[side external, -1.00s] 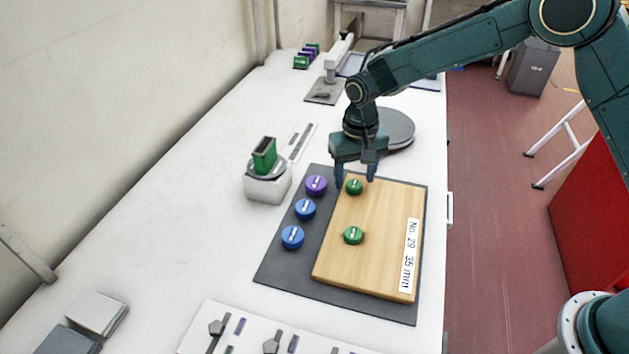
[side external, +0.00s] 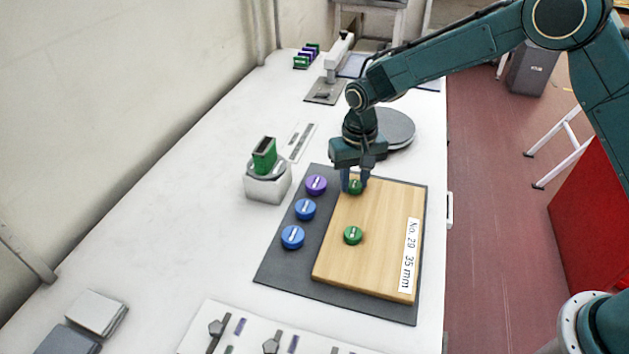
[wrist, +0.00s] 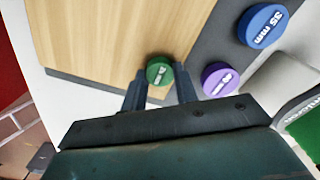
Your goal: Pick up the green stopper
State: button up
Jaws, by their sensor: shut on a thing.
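Two green stoppers are on the wooden board (side external: 382,262). My gripper (side external: 355,187) is shut on the far green stopper (side external: 355,186), near the board's far left corner. In the wrist view this green stopper (wrist: 159,71) sits between the two finger ends of my gripper (wrist: 160,88). It appears still at board level. The other green stopper (side external: 353,235) stands free on the board, nearer the camera. The fingers partly hide the held stopper in the side view.
A purple stopper (side external: 316,185) and two blue stoppers (side external: 305,209) (side external: 292,237) stand on the dark mat (side external: 284,262) left of the board. A white block with a green piece (side external: 265,180) is further left. A round grey plate (side external: 397,128) lies behind my gripper.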

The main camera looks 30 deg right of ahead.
jog(key=shift+r, duration=0.1)
notch_tip(320, 180, up, 20)
dwell(0.9)
dwell(0.6)
notch_tip(320, 180, up, 5)
send_over(354, 183)
dwell(1.2)
jog(key=shift+a, duration=0.1)
jog(key=s+a+f+n, duration=0.2)
jog(key=s+a, duration=0.3)
jog(key=a, duration=0.6)
jog(key=s+a+f+n, duration=0.2)
jog(key=s+a, duration=0.3)
jog(key=a, duration=0.6)
jog(key=shift+s+a+f, duration=0.15)
jog(key=shift+s+f, duration=0.25)
jog(key=shift+f, duration=0.35)
